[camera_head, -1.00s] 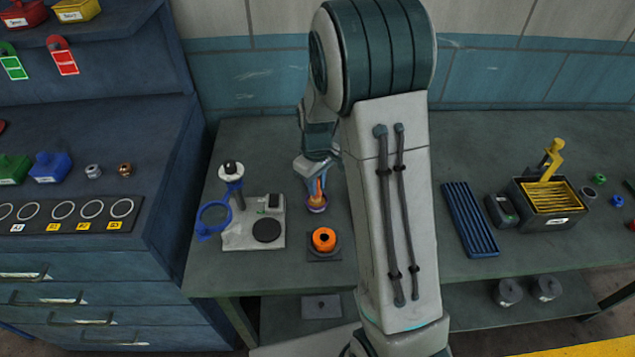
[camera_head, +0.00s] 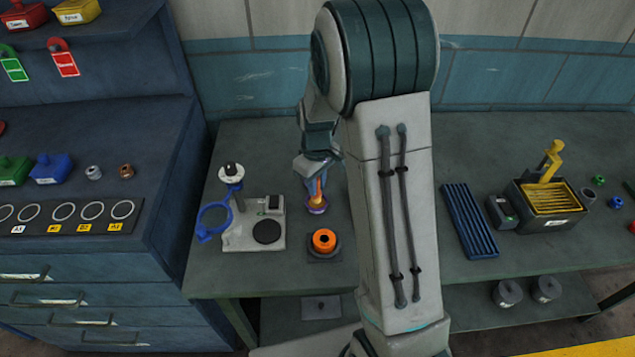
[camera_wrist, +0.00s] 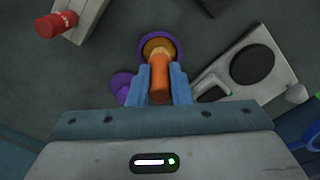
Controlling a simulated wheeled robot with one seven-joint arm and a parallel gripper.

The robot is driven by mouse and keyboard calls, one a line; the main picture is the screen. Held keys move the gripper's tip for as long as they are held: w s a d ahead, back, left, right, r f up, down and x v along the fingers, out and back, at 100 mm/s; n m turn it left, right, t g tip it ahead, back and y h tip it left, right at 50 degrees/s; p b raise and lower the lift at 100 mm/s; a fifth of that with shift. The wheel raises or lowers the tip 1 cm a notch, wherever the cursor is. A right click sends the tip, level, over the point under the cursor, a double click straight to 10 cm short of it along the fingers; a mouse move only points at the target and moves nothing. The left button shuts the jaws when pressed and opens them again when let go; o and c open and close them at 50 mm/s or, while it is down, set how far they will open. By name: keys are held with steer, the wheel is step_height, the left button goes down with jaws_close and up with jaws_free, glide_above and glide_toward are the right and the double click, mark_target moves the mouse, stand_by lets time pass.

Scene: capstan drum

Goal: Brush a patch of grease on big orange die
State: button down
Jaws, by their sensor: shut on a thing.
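The big orange die (camera_head: 324,240) is a ring with a dark centre, seated on a small dark stand on the bench. A purple pot (camera_head: 317,208) stands just behind it; in the wrist view the pot (camera_wrist: 176,41) shows amber grease inside. My gripper (camera_head: 316,184) is shut on the orange handle of a brush (camera_wrist: 159,78), also seen in the head view (camera_head: 319,190). The die does not show in the wrist view.
A pale fixture with a black disc (camera_head: 267,232) and blue ring (camera_head: 213,218) stands left of the die. A purple piece (camera_wrist: 121,84) lies beside the pot. A blue ribbed tray (camera_head: 469,219) and a dark box with yellow grating (camera_head: 553,197) are at right.

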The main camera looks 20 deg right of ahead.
steer(key=shift+r+p, duration=1.75)
steer(key=shift+r, duration=1.45)
